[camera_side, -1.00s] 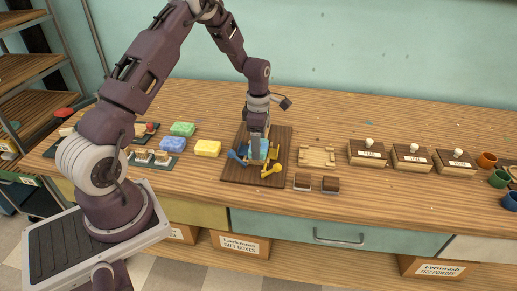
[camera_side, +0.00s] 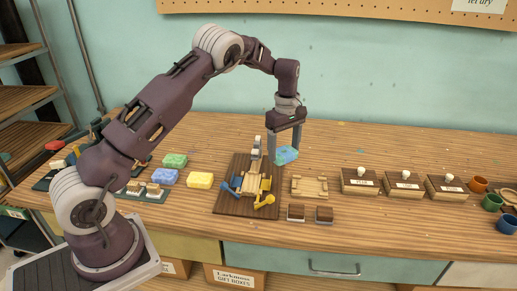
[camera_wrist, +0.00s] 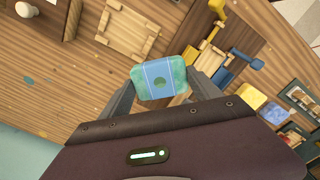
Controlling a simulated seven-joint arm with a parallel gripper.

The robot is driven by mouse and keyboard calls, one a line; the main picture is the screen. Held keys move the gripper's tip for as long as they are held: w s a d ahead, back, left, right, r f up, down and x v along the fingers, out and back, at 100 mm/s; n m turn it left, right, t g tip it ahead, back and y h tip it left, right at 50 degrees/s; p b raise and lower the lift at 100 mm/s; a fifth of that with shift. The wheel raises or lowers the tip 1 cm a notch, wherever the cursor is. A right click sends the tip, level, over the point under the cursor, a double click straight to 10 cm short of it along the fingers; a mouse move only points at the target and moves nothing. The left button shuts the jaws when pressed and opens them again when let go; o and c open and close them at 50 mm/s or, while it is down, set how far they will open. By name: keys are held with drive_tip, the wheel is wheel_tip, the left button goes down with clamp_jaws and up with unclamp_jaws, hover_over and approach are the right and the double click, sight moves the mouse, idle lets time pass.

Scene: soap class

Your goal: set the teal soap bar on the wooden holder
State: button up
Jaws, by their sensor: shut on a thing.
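The teal soap bar (camera_side: 288,155) is held in my gripper (camera_side: 285,150), above the bench. In the wrist view the teal soap bar (camera_wrist: 178,72) has a blue band across it and a dark green round mark in the middle. My gripper (camera_wrist: 160,92) is shut on it, with a finger on each side. The wooden holder (camera_side: 294,188), a pale slatted tray, lies on the bench below and a little right of the bar. The wooden holder also shows in the wrist view (camera_wrist: 108,38), above and left of the bar. Nothing lies on it.
A wooden press (camera_side: 252,182) with blue and yellow levers stands on a dark board left of the holder. Two small brown-topped blocks (camera_side: 296,213) sit in front. Knobbed boxes (camera_side: 360,183) stand to the right. Green, blue and yellow bars (camera_side: 200,180) lie at left.

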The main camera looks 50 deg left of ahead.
drive_tip(key=w+d+f+m, duration=0.2)
drive_tip(key=w+d+m, duration=0.3)
drive_tip(key=d+m, duration=0.3)
drive_tip(key=shift+m, duration=0.3)
drive_tip(key=shift+a+f, duration=0.15)
drive_tip(key=shift+f, duration=2.7)
drive_tip(key=shift+f, duration=0.55)
drive_tip(key=o, duration=1.5)
drive_tip(key=shift+o, duration=0.4)
drive_tip(key=shift+r, duration=3)
